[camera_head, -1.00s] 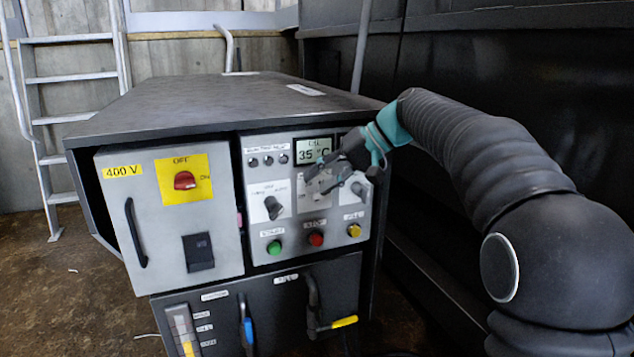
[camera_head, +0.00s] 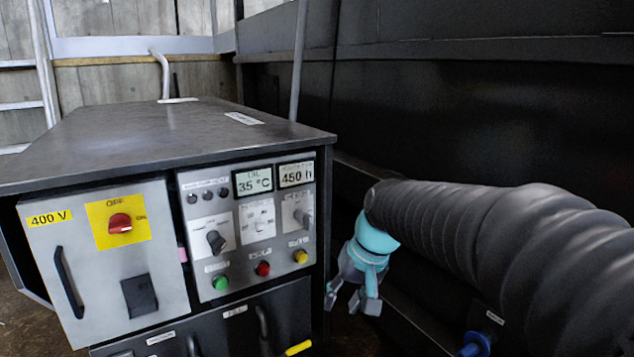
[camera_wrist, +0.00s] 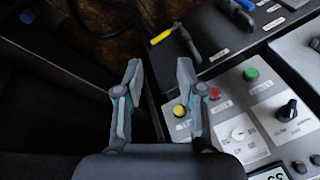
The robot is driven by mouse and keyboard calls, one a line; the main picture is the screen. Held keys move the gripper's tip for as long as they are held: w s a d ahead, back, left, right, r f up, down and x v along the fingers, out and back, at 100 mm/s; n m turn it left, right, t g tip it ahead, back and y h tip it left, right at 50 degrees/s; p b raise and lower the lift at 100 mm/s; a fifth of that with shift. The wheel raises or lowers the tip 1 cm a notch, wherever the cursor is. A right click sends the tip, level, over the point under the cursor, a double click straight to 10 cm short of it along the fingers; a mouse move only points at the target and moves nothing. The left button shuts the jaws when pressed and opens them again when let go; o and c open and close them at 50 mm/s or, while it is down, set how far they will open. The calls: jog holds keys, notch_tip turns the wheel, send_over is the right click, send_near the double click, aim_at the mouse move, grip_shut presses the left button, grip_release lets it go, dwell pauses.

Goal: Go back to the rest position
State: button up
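My gripper (camera_head: 350,302) hangs to the right of the control cabinet in the head view, its fingers pointing down, apart from the panel. In the wrist view my gripper (camera_wrist: 156,90) is open, with nothing between its two fingers. The control panel (camera_head: 240,235) carries black rotary knobs, two displays reading 35 °C and 450 h, and green, red and yellow buttons. The panel also shows in the wrist view (camera_wrist: 240,105), where the right finger partly overlaps its edge near the yellow button.
The grey cabinet door (camera_head: 95,270) has a red switch (camera_head: 120,223) on a yellow plate. A lever with a yellow grip (camera_head: 298,348) sticks out low on the cabinet front. A dark wall (camera_head: 470,110) stands behind my arm. A blue-handled part (camera_head: 474,345) is at the lower right.

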jog(key=s+d+r+t+h+p, duration=0.1)
jog(key=s+d+r+p, duration=0.1)
jog(key=s+d, duration=0.3)
jog(key=s+d+r+t+h+p, duration=0.2)
jog(key=s+d, duration=0.4)
jog(key=s, duration=0.8)
jog(key=shift+s+r+m+p, duration=0.2)
jog(key=shift+m+p, duration=0.1)
jog(key=shift+p, duration=0.6)
